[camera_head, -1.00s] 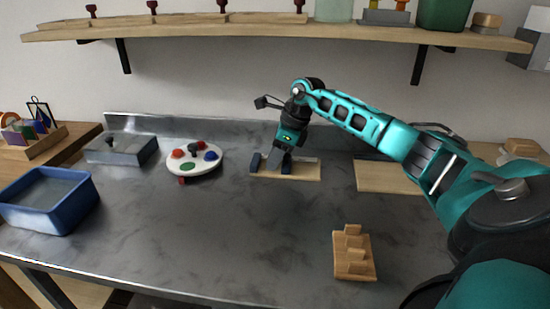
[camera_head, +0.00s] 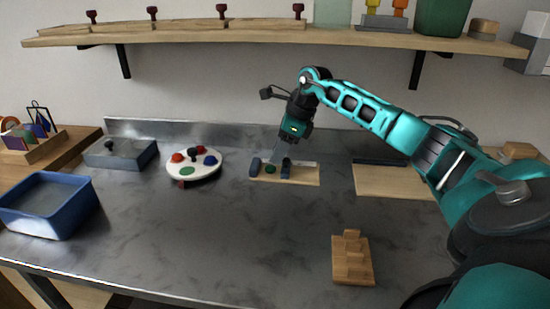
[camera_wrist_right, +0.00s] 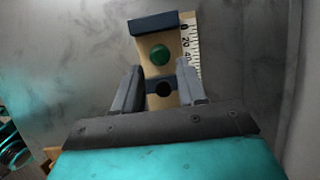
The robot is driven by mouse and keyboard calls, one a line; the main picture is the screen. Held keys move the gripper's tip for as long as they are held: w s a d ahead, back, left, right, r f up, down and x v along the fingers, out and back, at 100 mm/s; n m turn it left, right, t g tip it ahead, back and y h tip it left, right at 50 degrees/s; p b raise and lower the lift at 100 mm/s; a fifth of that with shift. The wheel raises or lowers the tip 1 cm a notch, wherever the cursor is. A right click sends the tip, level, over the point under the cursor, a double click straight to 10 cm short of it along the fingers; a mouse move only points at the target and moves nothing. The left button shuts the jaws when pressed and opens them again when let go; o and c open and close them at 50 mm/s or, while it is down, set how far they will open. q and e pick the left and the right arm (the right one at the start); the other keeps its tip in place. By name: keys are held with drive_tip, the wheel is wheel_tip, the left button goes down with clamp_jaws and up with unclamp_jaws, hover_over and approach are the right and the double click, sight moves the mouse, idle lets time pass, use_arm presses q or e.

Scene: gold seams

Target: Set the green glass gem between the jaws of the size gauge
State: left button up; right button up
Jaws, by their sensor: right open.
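The green glass gem (camera_head: 270,169) lies on the wooden base of the size gauge (camera_head: 305,174), in the gap between its two dark jaws. In the right wrist view the gem (camera_wrist_right: 159,54) sits between the far jaw (camera_wrist_right: 153,22) and the near jaw (camera_wrist_right: 162,100), apart from the far one. A gap also shows between the gem and the near jaw. My right gripper (camera_head: 281,151) is above the gauge, open and empty. Its fingers (camera_wrist_right: 158,78) show either side of the near jaw in the wrist view. My left gripper is not in view.
A round white tray (camera_head: 207,173) with coloured pieces, including a green one, stands left of the gauge. A grey metal box (camera_head: 130,158) and a blue bin (camera_head: 55,219) are further left. A wooden stepped block (camera_head: 352,265) stands in front; a wooden board (camera_head: 385,183) lies right.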

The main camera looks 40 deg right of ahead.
drive_tip(key=shift+v, duration=1.9)
drive_tip(key=shift+a, duration=0.1)
